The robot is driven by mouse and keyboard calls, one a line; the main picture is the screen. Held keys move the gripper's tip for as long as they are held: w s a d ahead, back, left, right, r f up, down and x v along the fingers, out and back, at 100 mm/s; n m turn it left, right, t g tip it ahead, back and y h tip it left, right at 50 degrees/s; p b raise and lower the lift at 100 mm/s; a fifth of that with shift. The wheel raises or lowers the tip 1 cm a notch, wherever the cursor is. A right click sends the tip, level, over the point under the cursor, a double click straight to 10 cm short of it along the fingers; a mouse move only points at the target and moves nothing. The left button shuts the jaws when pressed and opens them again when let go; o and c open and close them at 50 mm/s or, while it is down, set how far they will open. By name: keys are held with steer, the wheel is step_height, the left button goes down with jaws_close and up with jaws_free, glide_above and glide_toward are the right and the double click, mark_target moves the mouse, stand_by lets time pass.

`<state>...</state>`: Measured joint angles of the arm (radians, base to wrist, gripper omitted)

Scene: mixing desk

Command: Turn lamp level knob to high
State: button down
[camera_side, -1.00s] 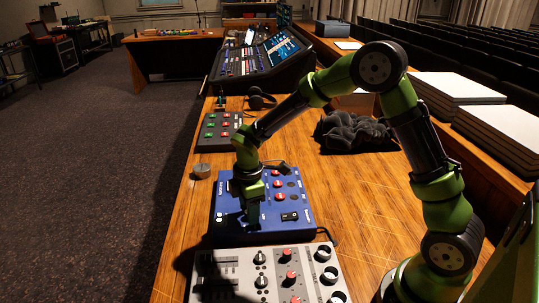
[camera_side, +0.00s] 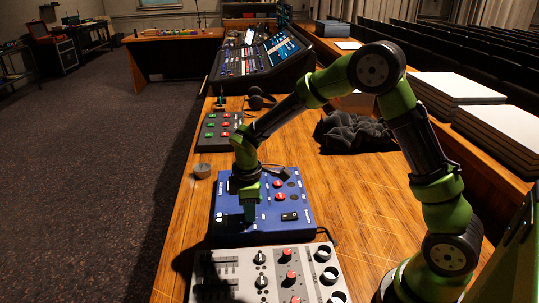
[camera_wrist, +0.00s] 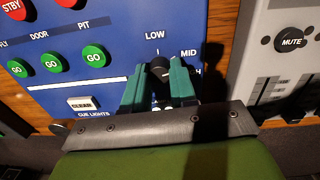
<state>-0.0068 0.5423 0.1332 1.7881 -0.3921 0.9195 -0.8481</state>
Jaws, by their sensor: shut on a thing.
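The lamp level knob (camera_wrist: 158,68) is small and black on the blue panel (camera_wrist: 110,20), between my fingertips in the wrist view. LOW is printed above it and MID to its right. A further label below MID is mostly hidden by a finger, with only an H showing. A pale mark shows on the knob, but its exact setting is hard to read. My gripper (camera_wrist: 158,76) has two green fingers shut on the knob from both sides. In the side view my gripper (camera_side: 249,212) points down at the near left part of the blue panel (camera_side: 285,227), hiding the knob.
The blue panel also carries GO buttons (camera_wrist: 94,57), red STBY buttons (camera_wrist: 14,8) and a cue lights switch (camera_wrist: 83,103). A grey mixer (camera_side: 225,285) stands close in front. A grey round object (camera_side: 202,170) and a dark crumpled cloth (camera_side: 352,132) lie on the wooden desk.

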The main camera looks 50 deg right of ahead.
steer(key=m, duration=0.4)
steer(key=shift+m, duration=2.3)
steer(key=c, duration=0.9)
jaws_free()
steer(key=shift+r, duration=0.1)
step_height(320, 180, up, 17)
steer(key=shift+a, duration=0.45)
